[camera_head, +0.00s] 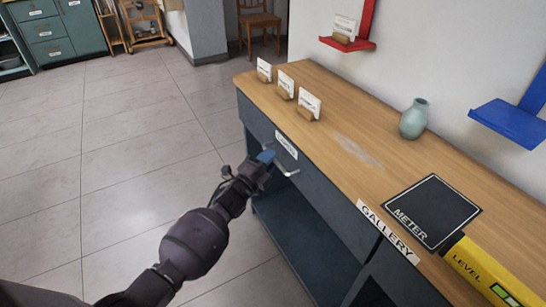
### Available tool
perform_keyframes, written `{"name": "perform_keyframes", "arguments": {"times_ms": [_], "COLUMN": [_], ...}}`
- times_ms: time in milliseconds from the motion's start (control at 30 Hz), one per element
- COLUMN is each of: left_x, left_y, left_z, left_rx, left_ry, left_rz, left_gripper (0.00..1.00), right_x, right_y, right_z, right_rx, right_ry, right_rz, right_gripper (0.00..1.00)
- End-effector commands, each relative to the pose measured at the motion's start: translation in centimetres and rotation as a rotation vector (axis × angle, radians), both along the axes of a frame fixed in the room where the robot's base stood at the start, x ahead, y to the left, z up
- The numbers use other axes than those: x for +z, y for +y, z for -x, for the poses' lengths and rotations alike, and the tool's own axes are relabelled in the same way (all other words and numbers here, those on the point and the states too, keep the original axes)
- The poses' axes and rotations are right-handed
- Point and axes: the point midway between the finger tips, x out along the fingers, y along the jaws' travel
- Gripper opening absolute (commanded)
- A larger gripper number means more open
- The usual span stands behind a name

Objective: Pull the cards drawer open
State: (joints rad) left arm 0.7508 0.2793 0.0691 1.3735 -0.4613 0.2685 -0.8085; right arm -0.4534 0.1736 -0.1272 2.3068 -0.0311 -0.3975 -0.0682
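The drawer looks flush with the cabinet. My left gripper (266,157) has a blue fingertip at the left end of the handle, and it hides that end. I cannot tell whether it touches the handle or whether its fingers are apart. My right gripper is out of view.
Several card holders (307,106) stand on the wooden top (345,118), with a green vase (414,119), a black METER mat (433,211) and a yellow level (492,274). Red (348,43) and blue (508,124) shelves jut from the wall. The tiled floor (130,150) at left is clear.

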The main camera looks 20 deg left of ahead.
Motion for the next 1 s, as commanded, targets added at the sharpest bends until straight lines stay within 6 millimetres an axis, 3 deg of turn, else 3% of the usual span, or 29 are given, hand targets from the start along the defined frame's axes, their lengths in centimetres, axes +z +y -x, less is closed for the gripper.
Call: {"name": "perform_keyframes", "arguments": {"times_ms": [200,500,667,1000], "left_x": [0.1,0.3,0.3,0.3], "left_y": [-0.3,-0.4,-0.4,-0.3], "left_z": [-1.3,-1.5,-1.5,-1.4], "left_rx": [0.001,0.001,0.000,0.000], "left_ry": [0.002,0.001,0.000,0.000], "left_rz": [0.000,0.000,0.000,0.000], "left_gripper": [0.23,0.23,0.01,0.00], "right_x": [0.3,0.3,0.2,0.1], "right_y": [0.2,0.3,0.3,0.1], "right_z": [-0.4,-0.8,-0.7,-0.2], "right_rx": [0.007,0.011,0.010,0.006], "right_ry": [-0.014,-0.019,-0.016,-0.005], "right_rz": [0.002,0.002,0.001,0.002], "right_gripper": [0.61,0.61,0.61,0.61]}}
